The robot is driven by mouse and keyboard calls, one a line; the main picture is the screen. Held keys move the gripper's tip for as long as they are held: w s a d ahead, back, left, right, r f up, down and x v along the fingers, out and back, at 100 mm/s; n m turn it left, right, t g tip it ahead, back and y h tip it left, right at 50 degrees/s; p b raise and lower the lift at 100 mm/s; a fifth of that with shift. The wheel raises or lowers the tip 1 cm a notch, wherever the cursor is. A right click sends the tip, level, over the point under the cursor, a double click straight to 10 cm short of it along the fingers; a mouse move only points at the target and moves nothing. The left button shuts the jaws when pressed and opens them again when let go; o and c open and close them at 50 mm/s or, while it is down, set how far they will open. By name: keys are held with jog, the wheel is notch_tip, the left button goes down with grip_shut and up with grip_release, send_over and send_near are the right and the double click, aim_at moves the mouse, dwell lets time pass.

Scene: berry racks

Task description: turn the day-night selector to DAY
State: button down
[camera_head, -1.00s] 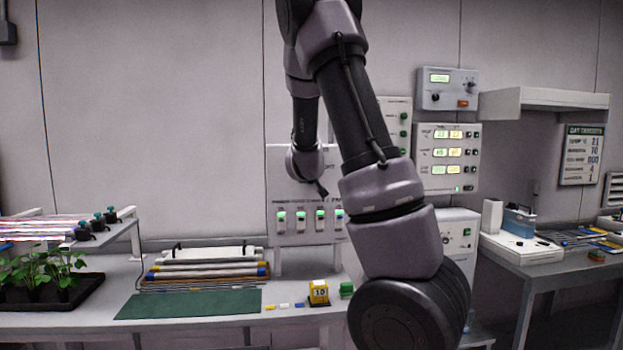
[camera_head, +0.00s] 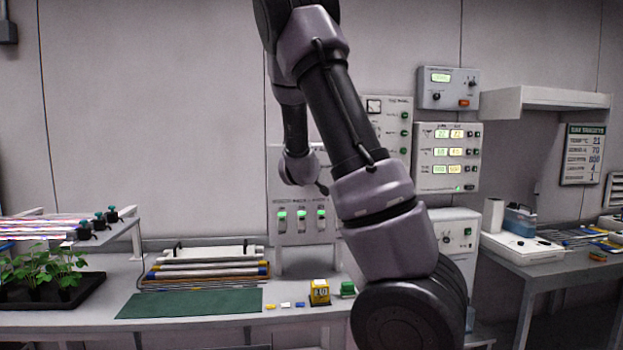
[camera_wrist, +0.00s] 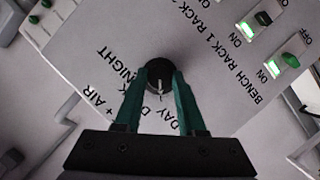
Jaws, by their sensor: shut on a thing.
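The day-night selector is a round black knob (camera_wrist: 160,75) with a pale pointer mark, in the middle of the wrist view. The mark points down the picture, between my fingertips. My gripper (camera_wrist: 161,80) has its two green fingers shut on the knob, one on each side. In the head view I cannot make out the knob or my fingers; my arm covers part of the panel (camera_head: 278,180).
Lit green rack switches (camera_wrist: 256,25) marked ON sit at the upper right of the wrist view. Control boxes (camera_head: 447,157) hang to the right.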

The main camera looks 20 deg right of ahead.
jog(key=c, duration=0.5)
grip_release()
jog(key=v, duration=1)
jog(key=shift+s+a, duration=0.15)
jog(key=shift+s, duration=0.2)
jog(key=s+a+r+m+g+y, duration=0.2)
jog(key=s+a+r+m+y, duration=0.15)
jog(key=s+a+y, duration=0.6)
jog(key=s+a+m+g, duration=0.1)
jog(key=s, duration=0.8)
jog(key=s+a+r+m+g, duration=0.1)
jog(key=s+m+g, duration=0.1)
jog(key=s, duration=0.7)
jog(key=shift+s+a+g+y, duration=0.2)
jog(key=shift+a+g+y, duration=0.05)
jog(key=shift+g+y, duration=0.1)
